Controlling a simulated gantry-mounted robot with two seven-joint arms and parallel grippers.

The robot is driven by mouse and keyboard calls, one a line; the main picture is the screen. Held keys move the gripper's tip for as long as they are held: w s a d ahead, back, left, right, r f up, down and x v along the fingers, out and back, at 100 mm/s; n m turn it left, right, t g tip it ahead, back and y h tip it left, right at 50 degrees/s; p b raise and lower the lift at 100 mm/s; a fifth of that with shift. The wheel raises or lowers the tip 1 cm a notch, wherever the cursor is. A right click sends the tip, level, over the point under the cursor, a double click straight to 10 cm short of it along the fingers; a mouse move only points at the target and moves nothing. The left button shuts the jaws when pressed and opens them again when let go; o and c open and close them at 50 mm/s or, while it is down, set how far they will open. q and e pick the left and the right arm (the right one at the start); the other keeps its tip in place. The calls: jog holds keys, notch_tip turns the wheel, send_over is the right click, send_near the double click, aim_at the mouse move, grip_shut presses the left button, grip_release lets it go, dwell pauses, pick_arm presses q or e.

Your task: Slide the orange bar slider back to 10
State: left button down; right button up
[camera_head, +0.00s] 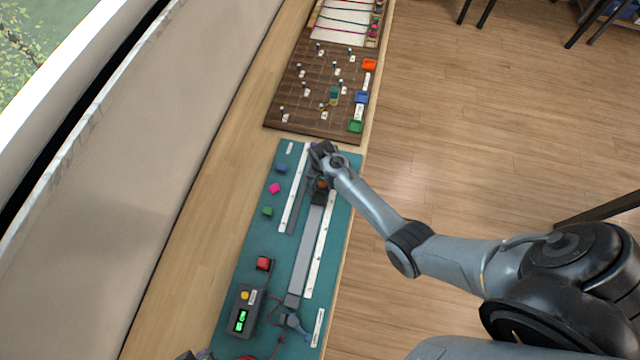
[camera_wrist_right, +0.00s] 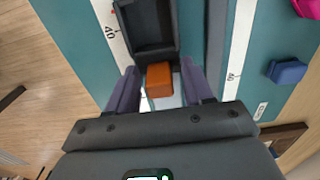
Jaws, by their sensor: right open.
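The orange bar slider (camera_head: 322,185) sits at the far end of the grey track (camera_head: 305,250) on the teal board. In the right wrist view its orange block (camera_wrist_right: 159,78) lies between my two fingers. My right gripper (camera_wrist_right: 160,88) is open, with a finger on each side of the block and small gaps visible. In the head view the right gripper (camera_head: 319,168) is at the far end of the board and partly covers the slider. My left gripper is not clearly visible.
Blue, pink and green blocks (camera_head: 267,211) lie on the board's left. A control box (camera_head: 242,312) with a green display and a red button (camera_head: 263,263) stand near. A brown pegboard (camera_head: 310,85) lies beyond. A wall borders the left; open floor lies right.

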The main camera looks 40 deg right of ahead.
aim_at(306, 247)
jog(key=c, duration=0.9)
jog(key=shift+s+a+r+p, duration=0.15)
jog(key=shift+s+a+p, duration=0.1)
jog(key=shift+a+p, duration=0.15)
jog(key=shift+c, duration=0.2)
jog(key=s+a+p, duration=0.4)
jog(key=a, duration=0.1)
jog(key=s+a+p, duration=0.1)
jog(key=a+p, duration=0.1)
jog(key=a, duration=0.1)
jog(key=shift+s, duration=0.4)
jog(key=s+a+p, duration=0.1)
jog(key=s+a, duration=0.1)
jog(key=s+a+p, duration=0.1)
jog(key=s+a, duration=0.1)
jog(key=a, duration=0.1)
jog(key=s+a+p, duration=0.1)
jog(key=a+p, duration=0.1)
jog(key=a, duration=0.1)
jog(key=shift+s+a, duration=0.1)
jog(key=shift+s, duration=0.3)
jog(key=shift+s+a, duration=0.35)
jog(key=shift+a, duration=0.2)
